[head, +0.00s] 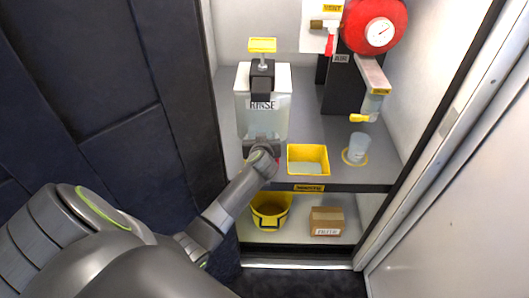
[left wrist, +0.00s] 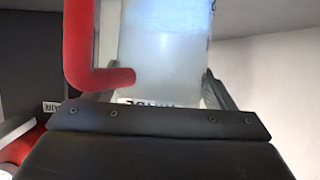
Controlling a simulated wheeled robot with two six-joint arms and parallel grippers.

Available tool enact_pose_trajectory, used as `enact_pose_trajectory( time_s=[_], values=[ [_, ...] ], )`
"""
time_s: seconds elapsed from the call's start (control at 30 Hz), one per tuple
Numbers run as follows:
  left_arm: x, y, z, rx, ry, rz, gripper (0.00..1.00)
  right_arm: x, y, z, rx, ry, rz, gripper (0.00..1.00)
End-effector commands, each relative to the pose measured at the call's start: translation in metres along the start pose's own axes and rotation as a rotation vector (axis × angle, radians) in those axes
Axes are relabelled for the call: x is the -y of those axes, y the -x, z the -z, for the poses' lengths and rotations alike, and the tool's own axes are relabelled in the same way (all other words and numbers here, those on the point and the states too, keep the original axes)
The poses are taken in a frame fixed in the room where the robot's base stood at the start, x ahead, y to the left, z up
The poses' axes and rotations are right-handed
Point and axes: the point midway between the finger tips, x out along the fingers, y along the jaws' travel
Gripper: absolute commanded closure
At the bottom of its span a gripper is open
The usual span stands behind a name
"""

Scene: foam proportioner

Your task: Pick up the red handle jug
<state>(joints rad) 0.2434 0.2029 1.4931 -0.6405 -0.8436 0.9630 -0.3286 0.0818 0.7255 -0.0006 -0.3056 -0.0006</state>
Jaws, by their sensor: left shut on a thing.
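My left gripper (head: 262,147) reaches into the cabinet, at the shelf in front of the RINSE tank. In the left wrist view, the red handle jug (left wrist: 160,45) is a translucent, whitish vessel with a red handle (left wrist: 78,50) on its left side. The jug sits between the fingers of my left gripper, which is shut on it. A label low on the jug is partly hidden by the gripper body. In the head view the jug is mostly hidden behind the gripper; I cannot tell whether it touches the shelf. My right gripper is not in view.
The RINSE tank (head: 277,120) stands just behind the gripper. A yellow tray (head: 308,172) and a clear cup (head: 358,147) are to the right. Below are a yellow bucket (head: 271,216) and a cardboard box (head: 327,218).

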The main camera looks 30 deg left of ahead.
Motion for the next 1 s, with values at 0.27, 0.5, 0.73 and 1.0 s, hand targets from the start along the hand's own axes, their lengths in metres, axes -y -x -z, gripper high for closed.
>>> enact_pose_trajectory(
  time_s=[0.27,0.5,0.73,1.0],
  values=[
    [-0.001,0.000,0.001,-0.002,0.001,-0.001,0.74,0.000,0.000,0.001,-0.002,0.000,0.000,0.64],
    [-0.002,0.008,0.022,-0.007,0.003,-0.002,0.74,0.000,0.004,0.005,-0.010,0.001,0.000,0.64],
    [-0.003,0.026,0.066,-0.008,0.002,-0.002,0.74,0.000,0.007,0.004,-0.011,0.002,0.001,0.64],
    [-0.004,0.038,0.092,-0.003,0.002,-0.001,0.74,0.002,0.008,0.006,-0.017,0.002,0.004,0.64]
  ],
)
